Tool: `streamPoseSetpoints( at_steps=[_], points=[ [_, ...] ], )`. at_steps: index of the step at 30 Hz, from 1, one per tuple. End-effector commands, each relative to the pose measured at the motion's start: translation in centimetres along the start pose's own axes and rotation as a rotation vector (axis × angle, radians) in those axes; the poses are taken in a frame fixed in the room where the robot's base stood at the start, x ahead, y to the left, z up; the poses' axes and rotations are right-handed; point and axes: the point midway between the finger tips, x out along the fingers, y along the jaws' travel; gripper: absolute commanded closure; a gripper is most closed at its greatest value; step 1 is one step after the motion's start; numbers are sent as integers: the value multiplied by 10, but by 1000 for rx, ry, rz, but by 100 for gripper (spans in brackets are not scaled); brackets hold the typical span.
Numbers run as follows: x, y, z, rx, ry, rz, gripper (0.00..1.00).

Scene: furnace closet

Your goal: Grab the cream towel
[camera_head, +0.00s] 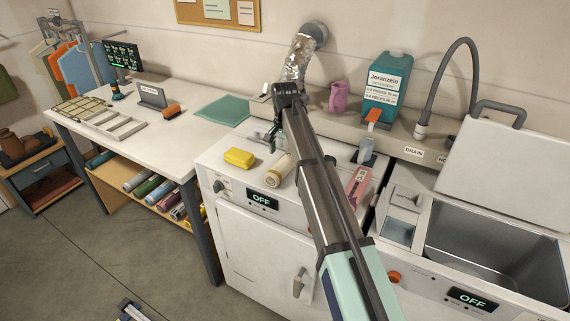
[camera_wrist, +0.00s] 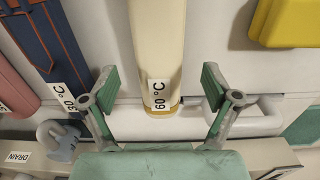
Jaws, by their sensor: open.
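The cream towel (camera_head: 280,170) is a rolled, pale cream cylinder lying on top of the white machine. In the wrist view the cream towel (camera_wrist: 157,45) runs down from the top edge and carries a "60 °C" label near its close end. My gripper (camera_wrist: 160,78) is open, with one green-padded finger to each side of the towel's labelled end in that picture. I see no contact, and the height gap is hard to tell. In the head view my gripper (camera_head: 275,134) is just behind the towel, partly hidden by my arm.
A yellow folded item (camera_head: 240,158) lies left of the towel. A blue item (camera_wrist: 55,45) labelled "30 °C" and a red-pink item (camera_head: 357,188) lie on the other side. A teal detergent jug (camera_head: 386,90) and pink mug (camera_head: 339,97) stand on the back ledge. A sink (camera_head: 490,255) is at right.

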Motion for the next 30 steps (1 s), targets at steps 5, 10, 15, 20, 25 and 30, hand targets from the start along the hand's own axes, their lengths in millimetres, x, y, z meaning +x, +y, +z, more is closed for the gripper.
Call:
streamPoseSetpoints(
  at_steps=[5, 10, 15, 20, 25, 30],
  points=[
    [19, 3, 2, 0, -2, 1, 12],
    [37, 2, 1, 0, 0, 0, 12],
    [40, 2, 1, 0, 1, -1, 12],
    [40, 2, 1, 0, 1, -1, 44],
    [40, 2, 1, 0, 0, 0, 85],
    [40, 2, 1, 0, 0, 0, 85]
  ],
)
